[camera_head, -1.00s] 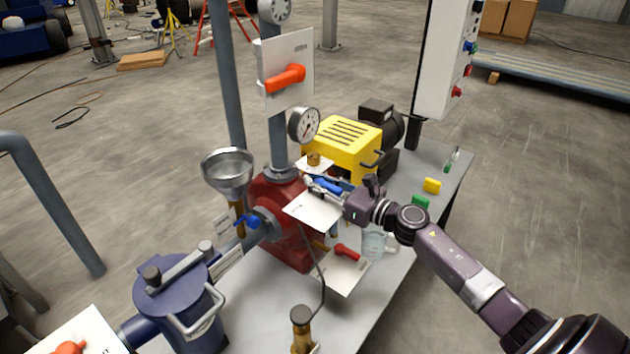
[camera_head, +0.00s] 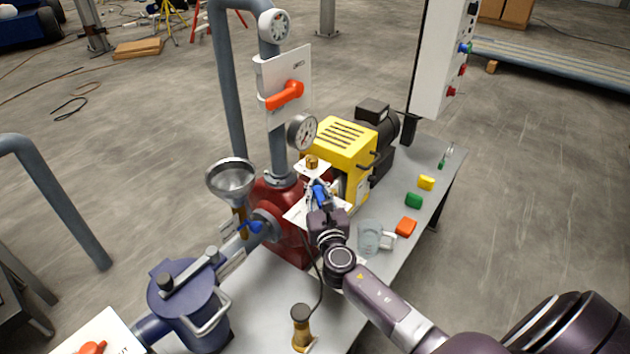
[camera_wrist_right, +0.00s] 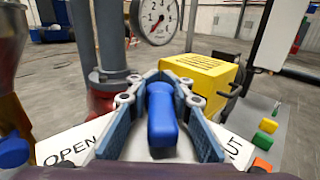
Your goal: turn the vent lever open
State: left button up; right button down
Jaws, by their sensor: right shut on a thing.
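The blue lever (camera_head: 319,193) sits above a white plate (camera_head: 297,213) on top of the red pump body (camera_head: 290,243). In the right wrist view the blue lever (camera_wrist_right: 162,120) stands between both finger pads and points toward my palm. My right gripper (camera_head: 320,188) is shut on it. In the wrist view the plate (camera_wrist_right: 75,146) reads "OPEN" at left; the word at right is partly hidden by the finger and ends in "UT". The lever points between the two words. My left gripper is not in view.
A pressure gauge (camera_head: 301,131) and upright pipe stand just behind the lever. The yellow motor housing (camera_head: 345,150) is close behind right. A glass jug (camera_head: 369,238) stands beside my right wrist. Green (camera_head: 414,200), yellow (camera_head: 426,183) and orange (camera_head: 405,227) blocks lie at the table's right.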

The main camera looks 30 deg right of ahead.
jog(key=m+g+h, duration=0.1)
jog(key=m+h, duration=0.1)
jog(key=shift+f+h, duration=0.15)
jog(key=shift+h, duration=0.15)
jog(key=m+g+h+b, duration=0.1)
jog(key=g+h, duration=0.1)
jog(key=shift+f+m+h, duration=0.1)
jog(key=shift+m+h, duration=0.2)
jog(key=shift+m, duration=0.1)
jog(key=m+g+h+b, duration=0.1)
jog(key=g, duration=0.1)
jog(key=m+g+h+b, duration=0.1)
jog(key=m+h, duration=0.1)
jog(key=shift+s+d+g+b, duration=0.2)
jog(key=shift+g+b, duration=0.15)
jog(key=shift+g, duration=0.05)
jog(key=shift+s+d+m+g+h+b, duration=0.1)
jog(key=shift+s+m+g+h+b, duration=0.1)
jog(key=shift+m+g+h+b, duration=1.05)
jog(key=shift+g+y, duration=0.25)
jog(key=shift+g, duration=0.1)
jog(key=c, duration=1.8)
grip_release()
jog(key=shift+r, duration=0.2)
jog(key=shift+c, duration=0.2)
jog(key=v, duration=0.7)
jog(key=shift+a, duration=0.25)
